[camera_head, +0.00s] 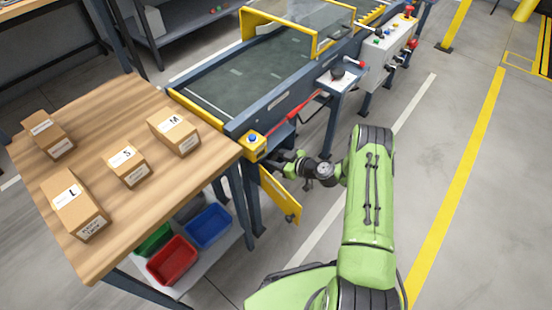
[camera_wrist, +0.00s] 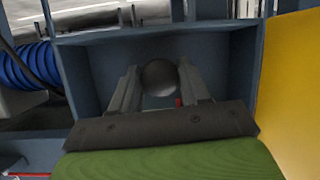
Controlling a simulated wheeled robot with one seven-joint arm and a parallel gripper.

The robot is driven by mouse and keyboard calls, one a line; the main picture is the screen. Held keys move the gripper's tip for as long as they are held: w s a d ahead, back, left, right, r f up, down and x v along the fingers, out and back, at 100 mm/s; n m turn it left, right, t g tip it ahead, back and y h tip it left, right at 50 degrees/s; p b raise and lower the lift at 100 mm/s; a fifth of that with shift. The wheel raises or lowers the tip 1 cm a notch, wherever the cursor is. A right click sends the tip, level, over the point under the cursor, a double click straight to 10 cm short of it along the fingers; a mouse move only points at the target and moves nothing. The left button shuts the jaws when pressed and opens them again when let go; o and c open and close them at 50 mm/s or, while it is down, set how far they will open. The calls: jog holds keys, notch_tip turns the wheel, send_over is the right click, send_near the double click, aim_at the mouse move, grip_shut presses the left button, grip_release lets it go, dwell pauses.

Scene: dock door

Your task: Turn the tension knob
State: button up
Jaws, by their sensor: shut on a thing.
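The tension knob (camera_wrist: 159,78) is a dark grey round knob inside a recessed blue-grey box (camera_wrist: 95,70). In the wrist view, the two fingers of my gripper (camera_wrist: 159,88) reach into the box and are shut on the knob, one on each side. A small red mark (camera_wrist: 178,102) shows just below the knob at the right. In the head view, my gripper (camera_head: 277,163) is at the conveyor's near end, under the frame, and the knob is hidden there.
A yellow panel (camera_head: 281,194) stands open beside my gripper; it fills the wrist view's right side (camera_wrist: 292,95). A blue coiled hose (camera_wrist: 28,70) is left of the box. A wooden table (camera_head: 95,130) with several cartons is left. The floor at right is clear.

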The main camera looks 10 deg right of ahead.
jog(key=m+g+y, duration=0.1)
jog(key=m, duration=0.1)
jog(key=shift+d+m+y, duration=0.15)
jog(key=shift+m+y, duration=0.15)
jog(key=shift+m, duration=0.1)
jog(key=m+y, duration=0.1)
jog(key=m, duration=0.1)
jog(key=shift+f+m+y, duration=0.1)
jog(key=shift+m+y, duration=0.2)
jog(key=shift+m, duration=0.1)
jog(key=m+y, duration=0.2)
jog(key=m, duration=0.1)
jog(key=shift+w+g, duration=0.1)
jog(key=shift+g, duration=0.2)
jog(key=shift+f+m+y, duration=0.1)
jog(key=shift+m+y, duration=0.5)
jog(key=shift+m, duration=1.1)
jog(key=o, duration=1)
jog(key=shift+o, duration=0.2)
